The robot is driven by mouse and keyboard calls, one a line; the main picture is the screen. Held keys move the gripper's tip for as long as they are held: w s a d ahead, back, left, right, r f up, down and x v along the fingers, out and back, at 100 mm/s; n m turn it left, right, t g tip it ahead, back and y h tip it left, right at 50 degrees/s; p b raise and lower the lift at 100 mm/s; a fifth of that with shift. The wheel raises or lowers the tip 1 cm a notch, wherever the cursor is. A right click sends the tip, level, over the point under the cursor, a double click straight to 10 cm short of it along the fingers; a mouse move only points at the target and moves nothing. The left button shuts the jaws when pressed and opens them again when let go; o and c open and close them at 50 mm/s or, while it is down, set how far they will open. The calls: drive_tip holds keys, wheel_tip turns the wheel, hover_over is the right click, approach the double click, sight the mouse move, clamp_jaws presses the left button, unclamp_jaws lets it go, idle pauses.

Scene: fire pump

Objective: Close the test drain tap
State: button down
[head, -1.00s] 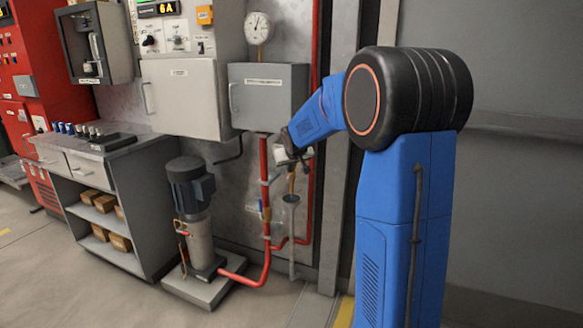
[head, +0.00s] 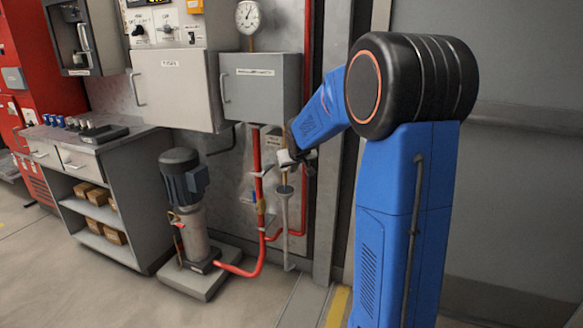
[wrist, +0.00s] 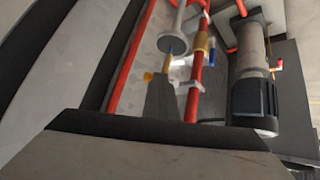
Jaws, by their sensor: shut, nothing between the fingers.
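A brass drain spout (wrist: 165,60) points at a grey drain cup (wrist: 175,41) in the wrist view, which is roughly upside down. A yellow-brass fitting (wrist: 150,77) shows beside it, partly hidden; I cannot tell the tap's lever position. In the head view the cup (head: 284,190) stands just below my gripper (head: 286,160). My gripper is shut and empty, close in front of the piping where the spout is. In the wrist view its dark shape (wrist: 172,100) covers part of the pipework. I cannot tell whether it touches the tap.
A red pipe (head: 257,150) with a brass valve (wrist: 202,42) and blue handle (wrist: 212,57) runs close by. The pump (head: 185,190) stands left on a plinth. A grey box (head: 262,90) hangs above. A grey post (head: 330,190) stands right. Floor in front is clear.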

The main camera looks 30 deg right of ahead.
drive_tip(key=shift+w+a, duration=0.1)
drive_tip(key=shift+w+a+f, duration=0.15)
drive_tip(key=shift+w+a, duration=0.25)
drive_tip(key=shift+w, duration=0.15)
